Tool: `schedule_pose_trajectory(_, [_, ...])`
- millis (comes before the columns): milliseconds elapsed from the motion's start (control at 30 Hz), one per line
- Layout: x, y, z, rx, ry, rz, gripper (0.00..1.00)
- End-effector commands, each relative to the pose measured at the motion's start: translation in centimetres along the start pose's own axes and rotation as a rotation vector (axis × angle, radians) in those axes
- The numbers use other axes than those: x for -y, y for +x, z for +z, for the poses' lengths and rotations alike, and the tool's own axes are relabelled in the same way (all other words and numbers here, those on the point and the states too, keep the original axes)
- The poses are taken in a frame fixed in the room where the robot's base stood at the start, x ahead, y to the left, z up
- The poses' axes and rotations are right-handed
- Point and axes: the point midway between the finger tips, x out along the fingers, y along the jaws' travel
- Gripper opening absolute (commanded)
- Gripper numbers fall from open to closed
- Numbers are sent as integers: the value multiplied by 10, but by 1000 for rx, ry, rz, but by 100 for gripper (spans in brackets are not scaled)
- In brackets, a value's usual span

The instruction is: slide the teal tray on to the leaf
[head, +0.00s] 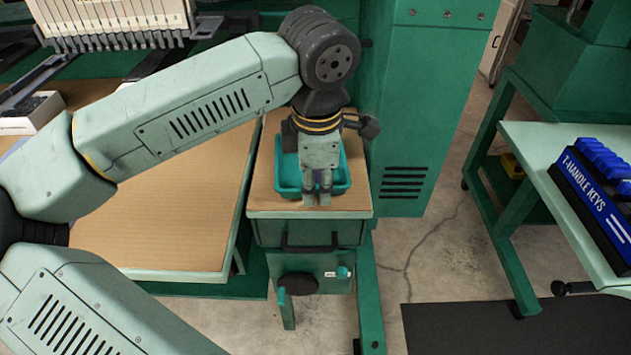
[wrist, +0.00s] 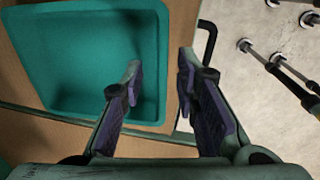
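The teal tray (head: 289,178) sits on a narrow brown-topped surface (head: 275,207) with a black handle on its front. I cannot tell for certain whether that surface is the leaf. My gripper (head: 317,200) points down at the tray's near edge and hides part of it. In the wrist view, the tray (wrist: 95,55) fills the upper left, and it looks empty. My gripper (wrist: 160,72) is open there, with one finger over the tray's inside and the other past its wall. The wall lies between the fingers; contact is not clear.
A large brown-topped table (head: 180,220) lies to the left, separated by a pale edge. A green cabinet (head: 420,110) stands behind and to the right. A blue T-handle key rack (head: 600,185) is on the right-hand bench. Open floor (head: 435,245) lies between.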

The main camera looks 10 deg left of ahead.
Motion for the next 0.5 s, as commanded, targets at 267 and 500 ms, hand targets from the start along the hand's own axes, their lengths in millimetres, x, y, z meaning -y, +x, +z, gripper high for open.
schedule_pose_trajectory(267, [-1, -53, 0, 0, -1, 4, 28])
schedule_pose_trajectory(500, [0, -97, 0, 0, -1, 2, 28])
